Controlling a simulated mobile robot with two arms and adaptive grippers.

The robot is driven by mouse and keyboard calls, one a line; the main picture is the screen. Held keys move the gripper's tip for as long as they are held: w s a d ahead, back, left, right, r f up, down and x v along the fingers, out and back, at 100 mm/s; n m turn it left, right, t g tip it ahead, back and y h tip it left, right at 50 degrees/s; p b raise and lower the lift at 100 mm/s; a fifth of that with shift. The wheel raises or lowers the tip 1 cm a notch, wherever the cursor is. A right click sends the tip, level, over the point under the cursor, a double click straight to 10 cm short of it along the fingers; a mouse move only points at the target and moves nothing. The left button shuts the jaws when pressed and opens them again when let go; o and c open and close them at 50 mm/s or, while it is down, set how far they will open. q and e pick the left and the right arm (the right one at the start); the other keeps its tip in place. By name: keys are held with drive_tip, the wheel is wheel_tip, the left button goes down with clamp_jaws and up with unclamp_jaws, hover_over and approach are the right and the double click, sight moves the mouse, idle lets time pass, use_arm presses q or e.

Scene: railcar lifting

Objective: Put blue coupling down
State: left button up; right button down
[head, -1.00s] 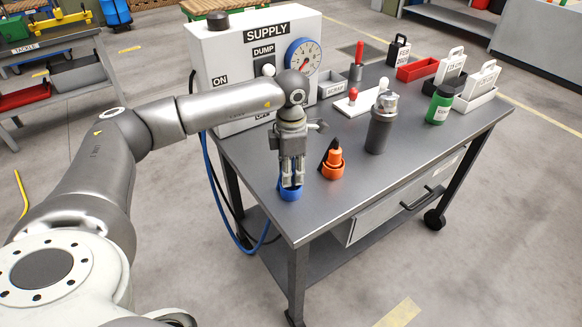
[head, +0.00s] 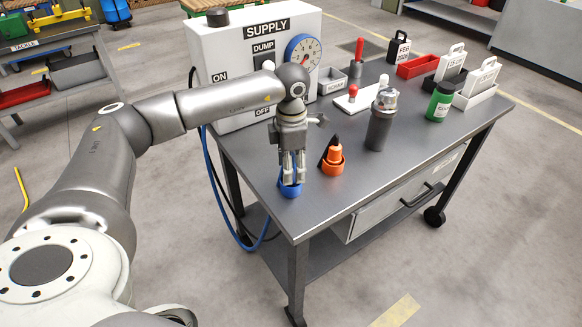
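The blue coupling (head: 290,189) is at the front left of the grey cart top, in what looks like a blue ring or cup. My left gripper (head: 292,178) points straight down over it, with its fingers close together around its upper part. A little blue shows between and beside the fingers; the rest of the upper part is hidden by them. The gripper looks shut on it. Whether the coupling is fully seated I cannot tell. My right gripper is not in view.
An orange coupling (head: 333,157) stands close to the right of the gripper. A dark grey cylinder (head: 380,128) and a green bottle (head: 439,103) stand further right. The white supply box (head: 230,70) is behind. The cart's front right surface (head: 420,158) is clear.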

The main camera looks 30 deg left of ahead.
use_arm(q)
wheel_tip(320, 180, up, 12)
drive_tip(key=shift+f+b, duration=0.25)
drive_tip(key=shift+b, duration=0.6)
drive_tip(key=shift+f, duration=0.1)
